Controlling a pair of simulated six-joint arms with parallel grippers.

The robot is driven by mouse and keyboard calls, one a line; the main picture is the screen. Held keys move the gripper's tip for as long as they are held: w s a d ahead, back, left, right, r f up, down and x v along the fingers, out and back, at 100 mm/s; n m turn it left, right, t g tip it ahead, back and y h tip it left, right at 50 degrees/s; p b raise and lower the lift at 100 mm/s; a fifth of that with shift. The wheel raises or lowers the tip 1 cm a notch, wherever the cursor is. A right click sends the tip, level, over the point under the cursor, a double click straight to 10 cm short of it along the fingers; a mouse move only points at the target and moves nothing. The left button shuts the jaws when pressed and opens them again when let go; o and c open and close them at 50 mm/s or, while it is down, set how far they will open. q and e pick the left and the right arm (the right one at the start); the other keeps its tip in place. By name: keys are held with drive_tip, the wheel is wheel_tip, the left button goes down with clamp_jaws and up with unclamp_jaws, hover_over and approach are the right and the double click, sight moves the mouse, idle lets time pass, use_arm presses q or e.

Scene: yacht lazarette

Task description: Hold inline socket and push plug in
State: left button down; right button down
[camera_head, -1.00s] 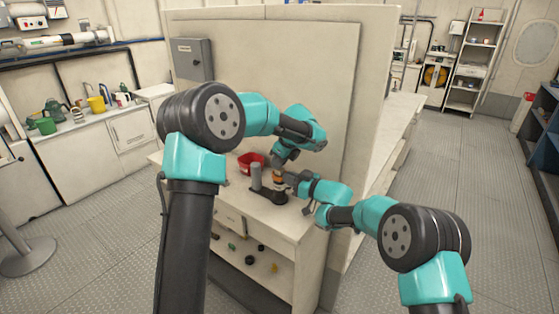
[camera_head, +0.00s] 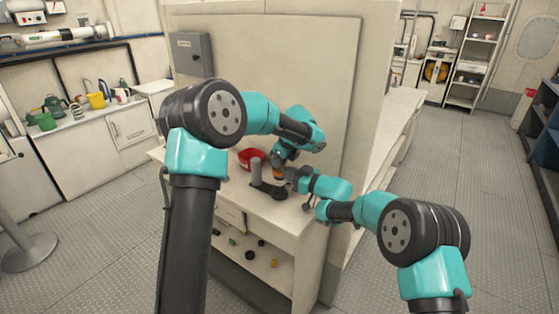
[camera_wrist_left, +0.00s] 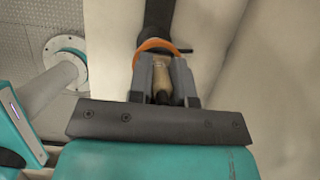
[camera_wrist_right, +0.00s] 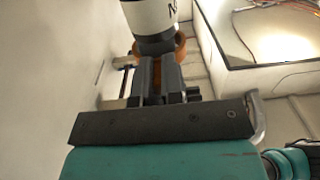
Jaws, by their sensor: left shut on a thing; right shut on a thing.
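My left gripper (camera_head: 281,163) reaches down over the bench and my right gripper (camera_head: 288,174) meets it from the right. In the left wrist view, my left gripper (camera_wrist_left: 162,70) is shut on a tan part (camera_wrist_left: 162,78), with an orange ring (camera_wrist_left: 138,55) just beyond. In the right wrist view, my right gripper (camera_wrist_right: 158,70) is shut on an orange-brown part (camera_wrist_right: 157,76), beside an orange ring (camera_wrist_right: 181,47). Orange also shows between the grippers in the head view (camera_head: 278,174). I cannot tell which part is socket or plug, or how far they are joined.
A grey upright post (camera_head: 256,171) on a dark base (camera_head: 274,192) stands close below the grippers on the bench. A red bowl (camera_head: 249,156) is behind it. The bench back wall (camera_head: 260,80) rises close behind. The bench front right (camera_head: 300,218) is clear.

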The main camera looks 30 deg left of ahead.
use_arm(q)
drive_tip(key=shift+f, duration=0.2)
drive_tip(key=c, duration=1)
unclamp_jaws()
drive_tip(key=shift+o, duration=0.2)
drive_tip(key=v, duration=1.2)
use_arm(e)
drive_tip(key=c, duration=1.2)
unclamp_jaws()
drive_tip(key=shift+o, duration=0.2)
drive_tip(key=shift+d, duration=0.1)
